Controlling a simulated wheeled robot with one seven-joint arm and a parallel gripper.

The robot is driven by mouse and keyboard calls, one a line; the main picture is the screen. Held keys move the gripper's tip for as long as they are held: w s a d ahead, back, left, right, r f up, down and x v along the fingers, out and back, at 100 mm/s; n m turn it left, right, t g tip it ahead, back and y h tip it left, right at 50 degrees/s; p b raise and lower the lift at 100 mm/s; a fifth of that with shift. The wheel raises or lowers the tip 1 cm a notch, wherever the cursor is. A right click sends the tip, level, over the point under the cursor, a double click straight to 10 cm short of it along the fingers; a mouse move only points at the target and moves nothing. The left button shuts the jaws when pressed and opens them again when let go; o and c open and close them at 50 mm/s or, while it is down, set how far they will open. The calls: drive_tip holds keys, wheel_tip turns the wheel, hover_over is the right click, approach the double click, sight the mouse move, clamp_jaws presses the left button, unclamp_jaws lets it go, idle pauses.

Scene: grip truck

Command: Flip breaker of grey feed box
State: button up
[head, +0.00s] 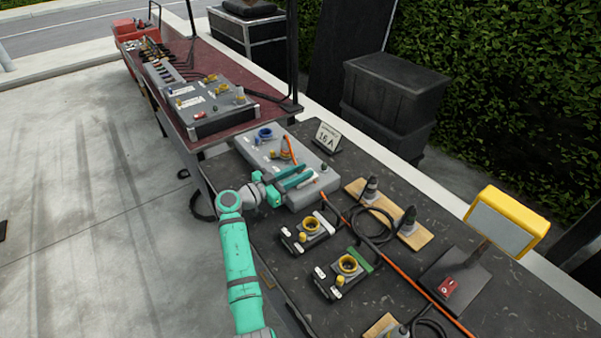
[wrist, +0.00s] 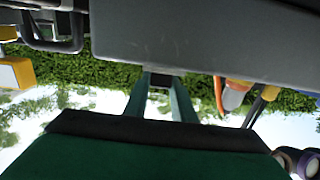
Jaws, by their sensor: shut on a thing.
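The grey feed box (head: 262,150) lies on the dark table, with a blue socket (head: 264,134) and an orange-and-grey plug (head: 287,148) on its top. My teal gripper (head: 308,175) is over the near right part of this box, its fingers nearly parallel. In the wrist view the box (wrist: 200,40) fills the upper part, and my gripper's fingers (wrist: 159,85) reach to its edge. A small dark piece shows between the fingertips, which are shut on it. It looks like the breaker, but the box and fingers hide most of it, so its position cannot be told.
An orange cable (head: 395,270) crosses the table to the right. Two small socket units (head: 305,233) (head: 345,275) and a wooden board with plugs (head: 358,187) lie nearby. A 16 A sign (head: 328,137) stands behind the box. Another grey box (head: 215,121) sits on the red truck bed (head: 206,57).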

drive_tip(key=shift+w+d+r+g+y, duration=0.15)
drive_tip(key=shift+d+g+y, duration=0.1)
drive_tip(key=shift+g+y, duration=0.3)
drive_tip(key=shift+w+d+r+g+y, duration=0.15)
drive_tip(key=shift+d+g+y, duration=0.15)
drive_tip(key=shift+y, duration=0.35)
drive_tip(key=shift+w+d+f+g+y, duration=0.1)
drive_tip(key=shift+d+g+y, duration=0.05)
drive_tip(key=shift+g+y, duration=0.35)
drive_tip(key=shift+w+d+f+g+y, duration=0.1)
drive_tip(key=shift+g+y, duration=0.15)
drive_tip(key=shift+y, duration=0.35)
drive_tip(key=o, duration=1.1)
drive_tip(key=shift+c, duration=0.2)
drive_tip(key=shift+a+r, duration=0.1)
drive_tip(key=v, duration=1)
drive_tip(key=shift+s+a, duration=0.2)
drive_tip(key=shift+a, duration=0.05)
